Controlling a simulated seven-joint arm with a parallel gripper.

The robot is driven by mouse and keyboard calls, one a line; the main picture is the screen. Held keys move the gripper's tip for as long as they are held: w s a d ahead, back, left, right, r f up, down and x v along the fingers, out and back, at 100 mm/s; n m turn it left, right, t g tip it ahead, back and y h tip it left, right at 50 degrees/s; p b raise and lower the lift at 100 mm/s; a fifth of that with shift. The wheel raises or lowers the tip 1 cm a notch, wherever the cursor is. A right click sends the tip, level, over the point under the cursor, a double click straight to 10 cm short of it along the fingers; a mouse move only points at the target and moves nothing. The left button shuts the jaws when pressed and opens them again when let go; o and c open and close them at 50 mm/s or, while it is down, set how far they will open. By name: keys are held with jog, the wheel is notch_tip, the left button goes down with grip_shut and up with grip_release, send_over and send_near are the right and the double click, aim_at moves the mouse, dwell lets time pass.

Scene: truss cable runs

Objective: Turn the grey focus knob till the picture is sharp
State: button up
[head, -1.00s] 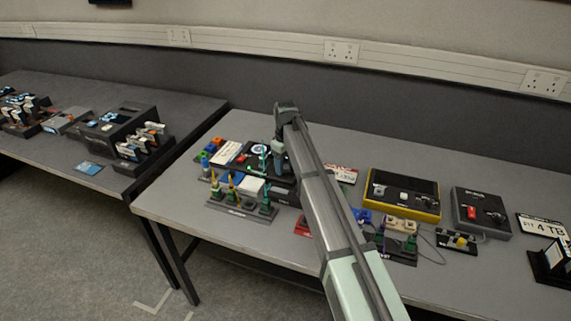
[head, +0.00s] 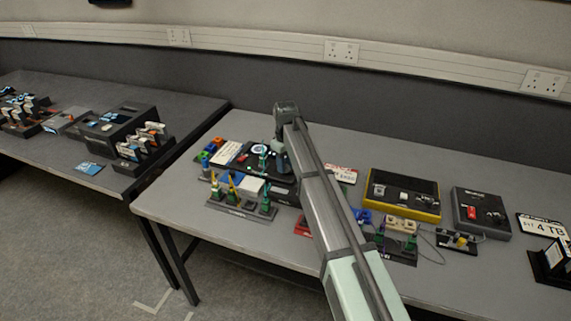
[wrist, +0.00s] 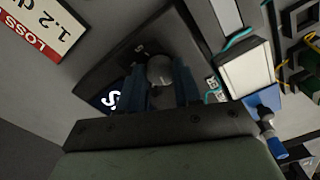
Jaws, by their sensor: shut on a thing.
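The grey focus knob (wrist: 160,70) shows in the wrist view as a round grey cap on a dark device (wrist: 178,38). My gripper (wrist: 163,78) has its two blue-grey fingers on either side of the knob, shut on it. Part of the device's screen (wrist: 108,100) with large white characters shows left of the fingers; the rest is hidden, so I cannot tell how sharp the picture is. In the head view my gripper (head: 281,160) is over the dark device on the middle table, and my arm hides the knob there.
A white sign with a red band (wrist: 40,28) lies beside the device. A rack with upright green and yellow connectors (head: 240,208) stands in front of it. A yellow-edged case (head: 403,209) and a grey case (head: 481,222) are to the right. Bare tabletop (head: 310,130) lies behind.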

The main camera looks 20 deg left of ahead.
jog(key=m, duration=0.6)
jog(key=shift+m, duration=0.7)
jog(key=o, duration=1)
jog(key=shift+o, duration=0.2)
jog(key=shift+r, duration=0.1)
notch_tip(320, 180, up, 14)
jog(key=shift+f, duration=0.2)
